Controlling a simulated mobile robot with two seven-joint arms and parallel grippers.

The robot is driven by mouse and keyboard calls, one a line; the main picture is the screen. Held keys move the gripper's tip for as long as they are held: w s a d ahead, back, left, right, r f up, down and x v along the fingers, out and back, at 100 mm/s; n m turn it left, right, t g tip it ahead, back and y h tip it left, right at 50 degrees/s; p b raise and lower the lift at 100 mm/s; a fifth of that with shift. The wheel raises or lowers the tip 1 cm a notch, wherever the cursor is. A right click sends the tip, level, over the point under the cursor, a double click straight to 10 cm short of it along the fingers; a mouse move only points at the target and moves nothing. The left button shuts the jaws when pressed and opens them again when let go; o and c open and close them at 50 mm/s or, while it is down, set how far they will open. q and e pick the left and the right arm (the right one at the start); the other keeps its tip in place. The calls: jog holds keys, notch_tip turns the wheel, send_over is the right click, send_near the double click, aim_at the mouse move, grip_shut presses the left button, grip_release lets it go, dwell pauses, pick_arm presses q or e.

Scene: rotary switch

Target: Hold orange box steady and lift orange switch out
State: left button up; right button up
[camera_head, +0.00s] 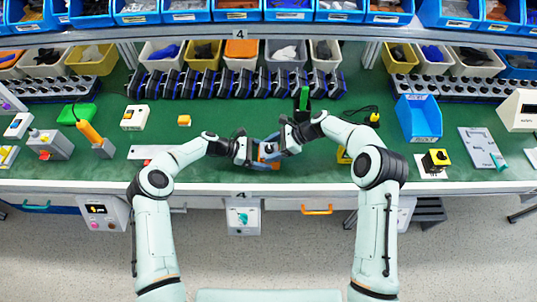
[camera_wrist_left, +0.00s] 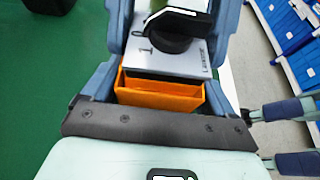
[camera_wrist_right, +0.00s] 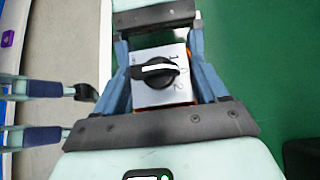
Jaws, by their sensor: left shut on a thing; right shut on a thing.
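The orange box (camera_wrist_left: 160,95) is between the blue fingers of my left gripper (camera_head: 252,158), which is shut on it at the front middle of the bench. Its open inside shows in the left wrist view. The switch (camera_wrist_right: 160,82), a grey plate with a black knob and white pointer, is between the fingers of my right gripper (camera_head: 284,146), shut on it. In the left wrist view the switch plate (camera_wrist_left: 170,60) stands above the box's rim. Whether its lower part is still inside the box is hidden. Orange shows just under the plate in the right wrist view.
A black holder with a green part (camera_head: 303,98) stands close behind the right gripper. A row of black items (camera_head: 220,82) lines the back. A blue bin (camera_head: 418,118) and yellow button box (camera_head: 435,158) are at right.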

jog(key=shift+r, duration=3.85)
pick_arm(q)
jog(key=o, duration=0.8)
jog(key=shift+o, duration=0.2)
